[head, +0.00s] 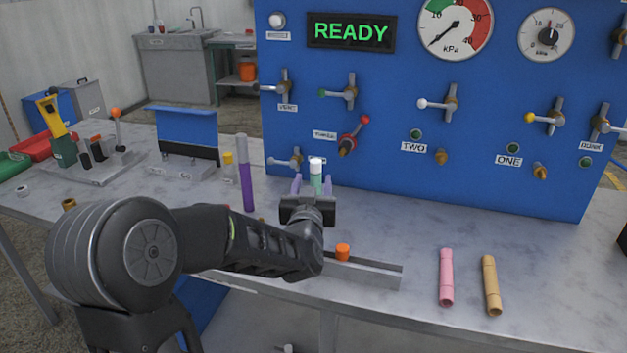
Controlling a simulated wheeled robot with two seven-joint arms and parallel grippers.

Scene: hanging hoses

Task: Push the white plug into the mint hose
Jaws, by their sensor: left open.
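The mint hose (316,181) stands upright near the foot of the blue panel. The white plug (316,163) shows at its top end, in line with it. I cannot tell how deep the plug sits in the hose. My left gripper (312,186) is open, with its pale purple fingers to either side of the mint hose in the picture. I cannot tell whether a finger touches the hose. The gripper body hides the hose's lower part. My right gripper is not in view.
A purple hose (246,186) stands upright left of the gripper. A grey rail (375,274) with an orange plug (342,251) is in front. A pink hose (446,278) and a tan hose (491,286) lie at right. The blue panel (400,190) with valves stands behind.

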